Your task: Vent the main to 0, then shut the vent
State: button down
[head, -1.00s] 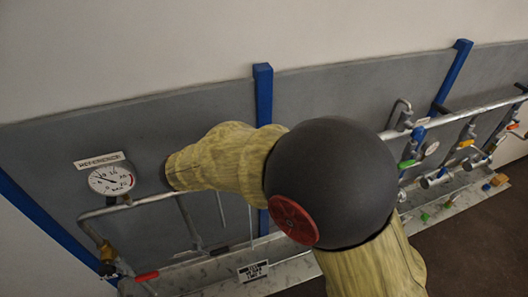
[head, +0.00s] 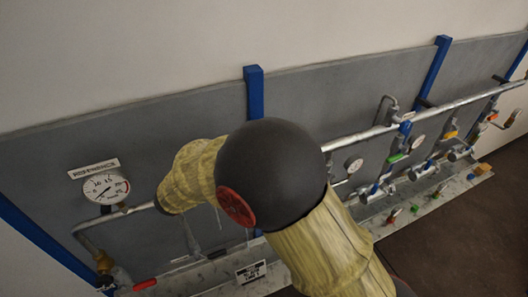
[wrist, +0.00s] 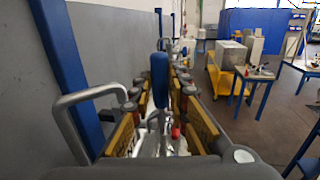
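The main's round gauge (head: 106,189) hangs on the pipe at the left of the head view, under a label plate. Its needle points toward the lower left of the dial; the exact reading is too small to tell. In the wrist view a blue handle (wrist: 160,80) stands upright between the fingers of my gripper (wrist: 162,112). The fingers are apart on both sides of it, with gaps showing. A bent grey pipe (wrist: 85,98) is close to the left finger. In the head view my arm hides the gripper. A blue valve handle (head: 405,127) shows right of my arm.
The long pipe (head: 430,116) carries several branches with green, yellow and orange handles, and smaller gauges. A label plate (head: 250,272) and a red handle (head: 145,284) are low at the left. Blue posts (head: 254,92) stand against the grey panel. Tables and carts are farther off.

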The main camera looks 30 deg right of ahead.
jog(key=c, duration=1.7)
grip_release()
jog(key=shift+a, duration=0.15)
jog(key=a, duration=0.4)
jog(key=s+a, duration=0.1)
jog(key=a, duration=0.2)
jog(key=s+a, duration=0.1)
jog(key=a, duration=0.3)
jog(key=shift+a+f, duration=0.15)
jog(key=shift+a, duration=0.2)
